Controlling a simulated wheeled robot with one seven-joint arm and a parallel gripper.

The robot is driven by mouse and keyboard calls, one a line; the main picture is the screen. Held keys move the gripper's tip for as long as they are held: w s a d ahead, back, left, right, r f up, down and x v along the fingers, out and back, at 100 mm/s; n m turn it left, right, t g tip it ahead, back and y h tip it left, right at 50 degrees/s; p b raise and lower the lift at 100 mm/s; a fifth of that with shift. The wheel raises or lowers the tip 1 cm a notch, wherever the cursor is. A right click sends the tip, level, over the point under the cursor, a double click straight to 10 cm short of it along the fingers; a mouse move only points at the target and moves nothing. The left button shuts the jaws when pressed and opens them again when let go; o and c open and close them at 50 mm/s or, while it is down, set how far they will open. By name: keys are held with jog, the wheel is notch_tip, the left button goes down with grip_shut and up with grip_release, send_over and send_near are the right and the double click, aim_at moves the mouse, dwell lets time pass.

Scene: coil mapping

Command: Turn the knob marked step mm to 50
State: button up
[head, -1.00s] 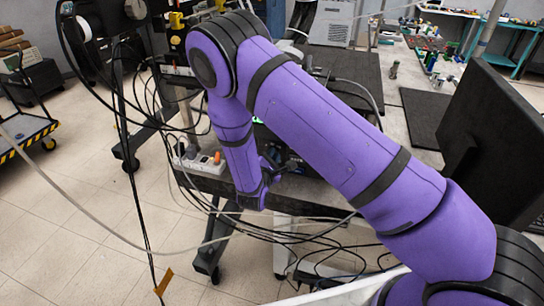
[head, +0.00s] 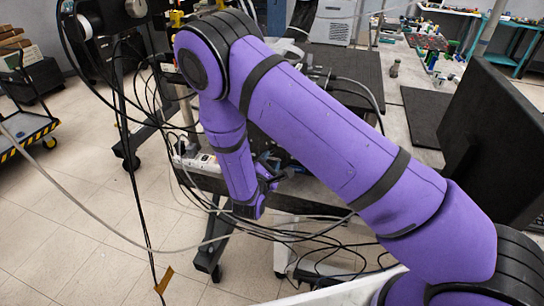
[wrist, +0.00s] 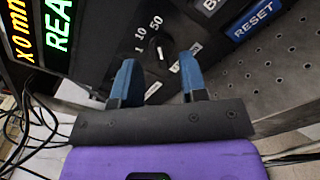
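The dark step knob (wrist: 159,48) shows in the wrist view on a dark panel, with the white marks 1, 10 and 50 around its upper left side. A small white pointer mark shows on it; I cannot tell exactly which mark it points to. My gripper (wrist: 157,65) has two blue fingers spread apart, with the knob ahead of the gap between them. The fingers look clear of the knob, but I cannot judge the depth. In the head view my arm hides the knob and most of the panel.
A lit display (wrist: 42,30) with amber and green text is at the left of the wrist view. A blue RESET button (wrist: 254,20) is at the upper right, beside a perforated metal surface (wrist: 275,70). Loose cables hang by the bench in the head view.

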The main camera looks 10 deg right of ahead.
jog(key=v, duration=0.7)
jog(key=shift+s, duration=0.1)
jog(key=s+d+r+m+g+h, duration=0.25)
jog(key=d+r+m+g, duration=0.4)
jog(key=d+r, duration=0.35)
jog(key=s+d+r+m+g+h, duration=0.1)
jog(key=s+d+r+m+g, duration=0.2)
jog(key=d+r+m+g, duration=0.7)
jog(key=s+r+m+t+y, duration=0.4)
jog(key=s+r+y, duration=0.8)
jog(key=s+r, duration=0.7)
jog(key=shift+s+t, duration=0.9)
jog(key=shift+t, duration=0.25)
